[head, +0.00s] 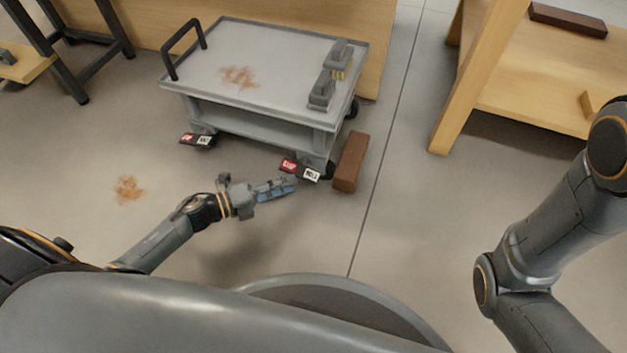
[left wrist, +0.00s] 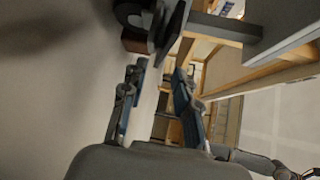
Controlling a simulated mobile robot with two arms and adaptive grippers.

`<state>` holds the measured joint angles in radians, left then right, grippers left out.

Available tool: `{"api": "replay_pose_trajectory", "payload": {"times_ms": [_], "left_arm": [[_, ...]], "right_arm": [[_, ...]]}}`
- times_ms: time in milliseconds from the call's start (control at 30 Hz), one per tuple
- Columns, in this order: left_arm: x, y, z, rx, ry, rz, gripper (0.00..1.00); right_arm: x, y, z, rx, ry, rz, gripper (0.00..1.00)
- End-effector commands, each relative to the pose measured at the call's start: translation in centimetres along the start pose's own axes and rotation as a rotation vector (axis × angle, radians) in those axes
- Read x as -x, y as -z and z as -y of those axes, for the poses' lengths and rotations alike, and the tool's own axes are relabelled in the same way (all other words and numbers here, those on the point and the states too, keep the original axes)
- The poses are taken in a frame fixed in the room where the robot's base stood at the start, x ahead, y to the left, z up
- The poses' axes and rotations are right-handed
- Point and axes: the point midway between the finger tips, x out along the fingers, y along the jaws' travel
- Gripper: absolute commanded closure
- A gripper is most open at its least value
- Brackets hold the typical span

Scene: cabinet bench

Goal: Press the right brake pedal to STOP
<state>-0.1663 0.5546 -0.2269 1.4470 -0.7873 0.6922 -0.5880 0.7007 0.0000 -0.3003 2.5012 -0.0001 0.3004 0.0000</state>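The grey cart (head: 215,92) stands on the floor ahead. Its right brake pedal (head: 299,170) sits at the near right corner, low by the wheel, with a red STOP half on the left and a white ROLL half on the right. The left brake pedal (head: 198,140) has the same two halves. My left gripper (head: 284,188) is just in front of the right pedal, close to its STOP half; I cannot tell whether they touch. In the left wrist view its two fingers (left wrist: 158,98) are apart with nothing held between them. My right gripper is out of view.
A brown block (head: 350,163) stands on the floor right beside the cart's right wheel. A grey device (head: 322,92) lies on the cart top. Wooden benches (head: 535,85) stand at the right and behind. The floor left of my gripper is clear apart from a rusty stain (head: 128,189).

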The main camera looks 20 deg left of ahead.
Motion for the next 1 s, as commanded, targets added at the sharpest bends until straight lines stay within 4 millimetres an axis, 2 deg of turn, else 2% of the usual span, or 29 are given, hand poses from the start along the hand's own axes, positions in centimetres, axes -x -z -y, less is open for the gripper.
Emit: {"api": "replay_pose_trajectory", "payload": {"times_ms": [33, 200, 400, 567, 833, 967, 1000], "left_arm": [[-1.4, 0.1, -0.5, -0.002, 0.004, -0.001, 0.7], [-4.8, 0.0, -0.4, -0.002, 0.003, -0.001, 0.7], [-7.5, 0.0, -0.3, 0.001, 0.001, 0.0, 0.7], [-8.3, 0.0, -0.1, 0.0, 0.0, 0.001, 0.7], [-8.3, 0.0, -0.1, 0.002, -0.001, 0.001, 0.7], [-8.3, 0.0, -0.1, 0.002, -0.001, 0.001, 0.96], [-8.3, 0.0, -0.1, 0.002, -0.001, 0.001, 1.0]], "right_arm": [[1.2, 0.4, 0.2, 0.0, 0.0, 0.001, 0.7], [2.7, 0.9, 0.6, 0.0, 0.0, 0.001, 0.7], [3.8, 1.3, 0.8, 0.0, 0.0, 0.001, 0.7], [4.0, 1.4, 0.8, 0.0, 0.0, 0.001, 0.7], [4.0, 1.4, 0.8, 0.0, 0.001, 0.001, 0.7], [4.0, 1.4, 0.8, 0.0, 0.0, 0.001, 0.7], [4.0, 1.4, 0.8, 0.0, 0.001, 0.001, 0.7]]}}
